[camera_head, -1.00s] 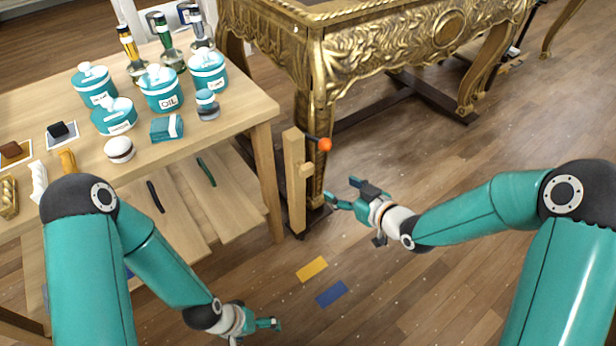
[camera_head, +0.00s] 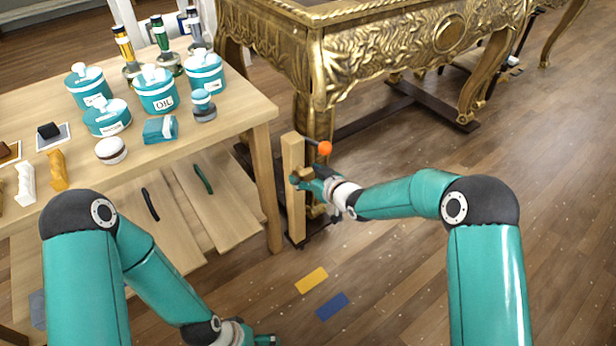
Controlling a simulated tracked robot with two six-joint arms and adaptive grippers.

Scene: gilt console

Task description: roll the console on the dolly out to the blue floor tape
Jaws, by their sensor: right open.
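The gilt console (camera_head: 385,55), carved and gold, stands at the upper middle on a dark dolly (camera_head: 350,127) of low beams. A pale wooden post (camera_head: 292,205) with a small side block rises at its near left corner, beside an orange-knobbed lever (camera_head: 325,149). My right gripper (camera_head: 303,184) is open, with its fingers at the side block; whether they touch it I cannot tell. My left gripper (camera_head: 264,340) is low at the bottom edge, partly cut off, its jaws unclear. The blue floor tape (camera_head: 332,306) lies on the floor in front of the post.
A yellow tape strip (camera_head: 311,280) lies just behind the blue one. A wooden workbench (camera_head: 225,125) with teal jars (camera_head: 157,92) stands at the left, its near leg close to the post. The wood floor at the right is clear beyond my arm.

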